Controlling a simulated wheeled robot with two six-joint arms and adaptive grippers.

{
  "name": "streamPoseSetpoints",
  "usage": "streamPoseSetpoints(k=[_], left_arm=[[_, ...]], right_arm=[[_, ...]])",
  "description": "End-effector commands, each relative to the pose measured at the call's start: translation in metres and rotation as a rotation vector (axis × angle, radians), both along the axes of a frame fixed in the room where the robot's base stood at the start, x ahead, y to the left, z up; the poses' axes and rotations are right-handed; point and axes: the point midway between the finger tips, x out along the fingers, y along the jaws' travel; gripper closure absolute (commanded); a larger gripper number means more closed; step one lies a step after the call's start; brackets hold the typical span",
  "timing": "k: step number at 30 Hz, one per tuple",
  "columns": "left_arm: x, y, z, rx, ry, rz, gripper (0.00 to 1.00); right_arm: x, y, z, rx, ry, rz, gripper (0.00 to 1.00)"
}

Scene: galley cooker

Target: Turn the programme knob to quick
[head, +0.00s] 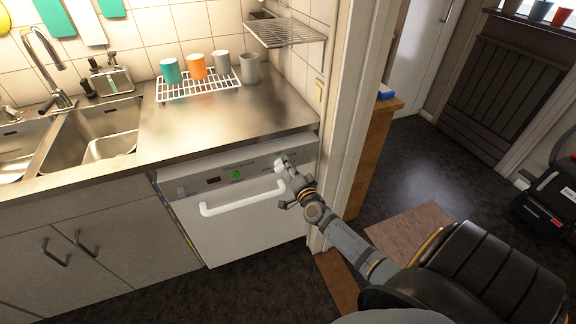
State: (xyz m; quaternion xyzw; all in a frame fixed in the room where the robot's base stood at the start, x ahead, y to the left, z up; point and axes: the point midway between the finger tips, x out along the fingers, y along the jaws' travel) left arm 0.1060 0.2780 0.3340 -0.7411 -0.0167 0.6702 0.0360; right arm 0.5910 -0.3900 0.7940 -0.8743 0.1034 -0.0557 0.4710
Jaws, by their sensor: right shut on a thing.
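The dishwasher (240,236) is a white front panel under the steel counter, with a white bar handle (243,199) and a control strip along its top. The strip holds a small dark display and a lit green button (236,174). The programme knob (283,164) is a pale round part at the right end of the strip. My right gripper (286,168) reaches in from the lower right and is shut on the knob, covering much of it. The knob's pointer and markings are too small to read. My left gripper is out of view.
The steel counter (200,126) overhangs just above the control strip. A white rack (198,88) with several cups stands on it. A door frame (345,130) is close to the right of my gripper. The dark floor (436,165) is open at right.

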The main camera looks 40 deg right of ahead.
Motion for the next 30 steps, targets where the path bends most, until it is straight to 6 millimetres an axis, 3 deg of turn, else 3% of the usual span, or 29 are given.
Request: streamPoseSetpoints(k=[30], left_arm=[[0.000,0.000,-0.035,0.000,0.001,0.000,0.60]], right_arm=[[-0.001,-0.003,-0.027,0.890,-0.213,-0.001,1.00]])
